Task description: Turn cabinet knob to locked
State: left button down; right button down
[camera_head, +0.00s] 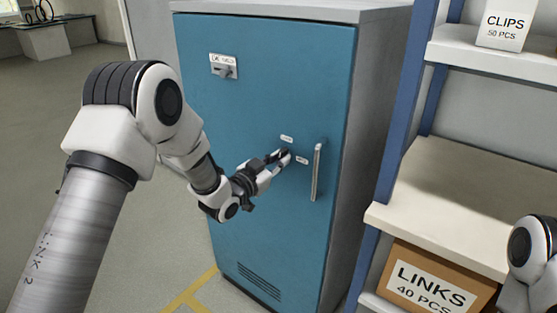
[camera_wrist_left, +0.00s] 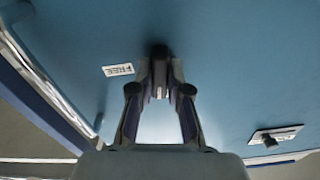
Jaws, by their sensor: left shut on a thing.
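The blue cabinet (camera_head: 268,105) stands in front of me with its door shut. Its small dark knob (camera_head: 286,153) is on the door, left of the handle, and mostly hidden by my gripper. In the left wrist view the knob (camera_wrist_left: 160,52) sits at the fingertips. My left gripper (camera_head: 279,161) is shut on the knob; both fingers also show in the left wrist view (camera_wrist_left: 160,85). Two small white labels sit by the knob, an upper label (camera_head: 286,139) and a right label (camera_head: 302,160). A label in the wrist view reads FREE (camera_wrist_left: 118,70). My right gripper is out of view.
A vertical metal handle (camera_head: 317,172) is close to the right of the knob. A plate with a small dark fitting (camera_head: 223,67) is higher on the door. Shelving (camera_head: 455,190) with a LINKS box (camera_head: 430,285) and a CLIPS box (camera_head: 503,25) stands at right. Floor at left is clear.

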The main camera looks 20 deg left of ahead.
pick_arm(q)
jog(key=shift+n, duration=1.1)
jog(key=c, duration=1.1)
grip_release()
jog(key=shift+s, duration=0.1)
jog(key=v, duration=1.1)
jog(key=shift+s+a+r, duration=0.1)
jog(key=shift+s, duration=0.3)
